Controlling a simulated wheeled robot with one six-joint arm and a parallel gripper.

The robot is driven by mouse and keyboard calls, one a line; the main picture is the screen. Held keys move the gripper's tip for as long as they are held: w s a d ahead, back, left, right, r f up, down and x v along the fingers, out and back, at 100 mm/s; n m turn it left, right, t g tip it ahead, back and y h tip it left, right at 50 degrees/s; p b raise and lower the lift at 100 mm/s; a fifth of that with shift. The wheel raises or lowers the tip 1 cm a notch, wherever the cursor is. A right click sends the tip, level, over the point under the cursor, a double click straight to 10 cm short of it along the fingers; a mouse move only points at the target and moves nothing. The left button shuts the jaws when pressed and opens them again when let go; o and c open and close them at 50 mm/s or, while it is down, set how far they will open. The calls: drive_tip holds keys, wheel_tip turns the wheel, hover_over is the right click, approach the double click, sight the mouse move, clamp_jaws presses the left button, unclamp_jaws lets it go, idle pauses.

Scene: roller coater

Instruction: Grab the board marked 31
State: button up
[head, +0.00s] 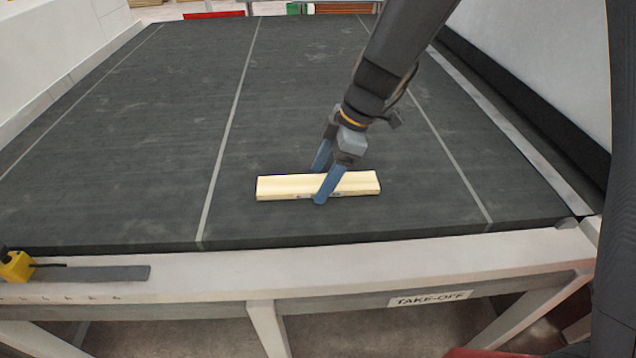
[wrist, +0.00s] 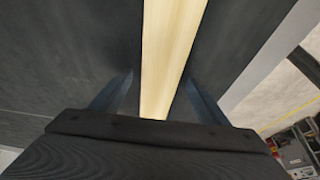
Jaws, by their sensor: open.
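A pale wooden board (head: 285,187) lies flat on the dark belt, near its front edge. In the wrist view the board (wrist: 170,50) runs between my two fingers. My gripper (head: 320,183) is open, with one blue finger in front of the board and the other at its far side, around the board's middle. In the wrist view a dark gap shows between the board and each finger, wider on the left. Any number on the board cannot be read; the near finger covers part of its front edge.
The dark belt (head: 130,150), with pale lengthwise lines, is otherwise clear. A pale front rail (head: 330,262) carries a TAKE-OFF label (head: 430,298). A yellow tape measure (head: 17,267) with a grey strip sits at the left. Pale walls rise at both sides.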

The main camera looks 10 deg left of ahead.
drive_tip(key=shift+c, duration=0.5)
drive_tip(key=c, duration=1.1)
